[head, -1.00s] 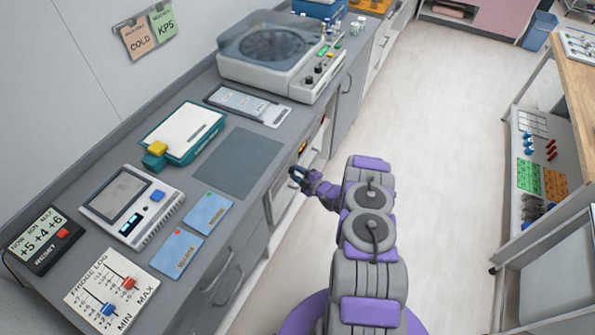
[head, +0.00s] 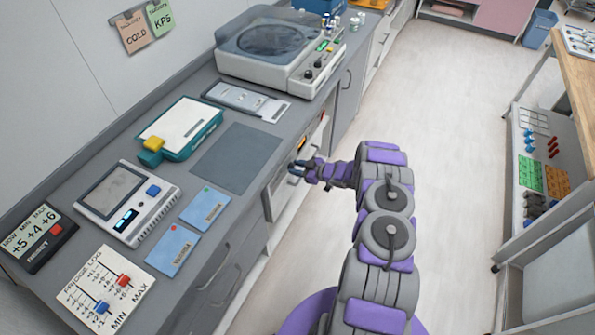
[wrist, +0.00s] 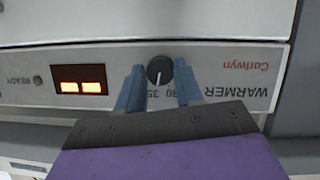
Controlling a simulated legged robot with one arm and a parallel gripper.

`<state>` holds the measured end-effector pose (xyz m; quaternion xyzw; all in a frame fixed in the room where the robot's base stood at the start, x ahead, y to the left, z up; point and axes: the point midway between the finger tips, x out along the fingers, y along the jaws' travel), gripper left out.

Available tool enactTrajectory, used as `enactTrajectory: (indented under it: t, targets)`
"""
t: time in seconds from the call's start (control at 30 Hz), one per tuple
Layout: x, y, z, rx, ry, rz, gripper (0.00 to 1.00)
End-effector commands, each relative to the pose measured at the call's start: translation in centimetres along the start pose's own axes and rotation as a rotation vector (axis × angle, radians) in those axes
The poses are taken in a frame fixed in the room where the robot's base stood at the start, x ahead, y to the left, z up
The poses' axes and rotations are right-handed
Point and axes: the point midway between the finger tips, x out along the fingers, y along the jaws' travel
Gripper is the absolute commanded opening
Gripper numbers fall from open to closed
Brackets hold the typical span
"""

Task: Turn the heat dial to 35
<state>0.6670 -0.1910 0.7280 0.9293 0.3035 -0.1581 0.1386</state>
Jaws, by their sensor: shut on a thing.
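The warmer (wrist: 120,75) is set into the front of the counter, and its panel appears upside down in the wrist view. Its black heat dial (wrist: 159,68) has a white pointer line toward the picture's bottom, near the printed 30 and 35; the exact setting is hard to read. My gripper (wrist: 160,88) is shut on the dial, one blue finger on each side. In the head view my gripper (head: 297,169) is at the warmer's front (head: 283,182), and the dial is hidden there.
An orange display (wrist: 80,87) and a READY lamp (wrist: 38,80) sit left of the dial in the wrist view. The counter (head: 150,190) above holds a centrifuge (head: 275,50), cards and a fridge log. The floor (head: 440,130) on the right is clear.

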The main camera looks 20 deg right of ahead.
Motion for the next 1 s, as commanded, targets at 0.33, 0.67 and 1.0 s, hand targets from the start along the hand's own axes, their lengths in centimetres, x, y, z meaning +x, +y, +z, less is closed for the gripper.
enactTrajectory:
  t: [0.33, 0.67, 1.0]
  targets:
    - [0.07, 0.04, 0.27, 0.131, -0.004, -0.052, 0.05]
    - [0.03, 0.07, 0.18, 0.154, -0.003, -0.062, 0.05]
    - [0.00, 0.11, 0.09, 0.152, -0.001, -0.061, 0.47]
